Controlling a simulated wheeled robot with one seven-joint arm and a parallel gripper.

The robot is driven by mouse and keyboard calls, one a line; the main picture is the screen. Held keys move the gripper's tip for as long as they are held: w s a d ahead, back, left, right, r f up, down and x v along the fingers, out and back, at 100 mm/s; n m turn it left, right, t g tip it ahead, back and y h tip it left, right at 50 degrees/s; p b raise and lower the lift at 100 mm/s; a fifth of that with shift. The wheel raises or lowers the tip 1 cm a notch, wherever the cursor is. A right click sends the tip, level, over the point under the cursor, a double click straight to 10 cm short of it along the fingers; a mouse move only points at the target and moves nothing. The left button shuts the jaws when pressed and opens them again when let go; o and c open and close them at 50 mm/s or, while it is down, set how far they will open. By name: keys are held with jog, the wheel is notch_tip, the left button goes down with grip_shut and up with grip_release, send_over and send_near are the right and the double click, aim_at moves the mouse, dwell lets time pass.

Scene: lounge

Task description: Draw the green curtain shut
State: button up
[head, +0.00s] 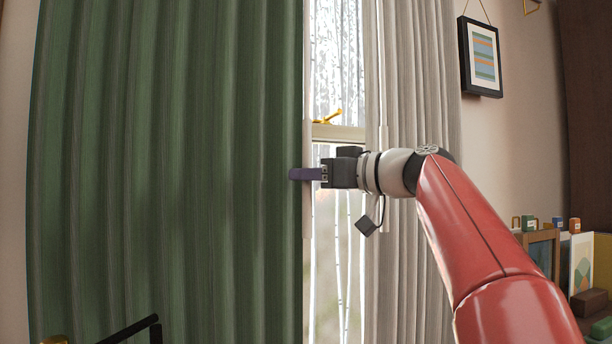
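The green curtain (170,170) hangs in folds across the left half of the head view. Its right edge borders a narrow bright strip of window (338,70). A pale upright rod (307,90) runs along that edge. A pale grey curtain (415,90) hangs right of the window strip, with a second pale rod (382,70).
A yellow window handle (328,118) sits on the frame just above my gripper. A framed picture (481,57) hangs on the right wall. Mugs (557,223) and frames stand on furniture at lower right. A dark bar (130,329) shows at the bottom left.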

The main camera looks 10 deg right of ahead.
jog(key=shift+s, duration=0.1)
jog(key=b+v, duration=0.1)
jog(key=v, duration=0.6)
jog(key=shift+s+d, duration=0.15)
jog(key=shift+d, duration=0.1)
dwell(0.4)
jog(key=s+f+m+g+h, duration=0.2)
jog(key=s+f, duration=0.6)
jog(key=f, duration=0.8)
jog(key=s+d+f+m+g+h, duration=0.1)
jog(key=s+f+m+h, duration=0.3)
jog(key=f, duration=1.2)
jog(key=s+d+f+m+g+h, duration=0.1)
jog(key=s+f+m+g+h, duration=0.2)
jog(key=s+f+h, duration=0.4)
jog(key=shift+s+d+f+m+h, duration=0.15)
jog(key=shift+s+f, duration=0.65)
jog(key=shift+f, duration=0.8)
jog(key=shift+s+a+f+m+h, duration=0.1)
jog(key=shift+s+f, duration=0.65)
jog(key=shift+f, duration=0.85)
jog(key=shift+s+d+f+m+h, duration=0.15)
jog(key=shift+s+f, duration=0.65)
jog(key=shift+f, duration=0.8)
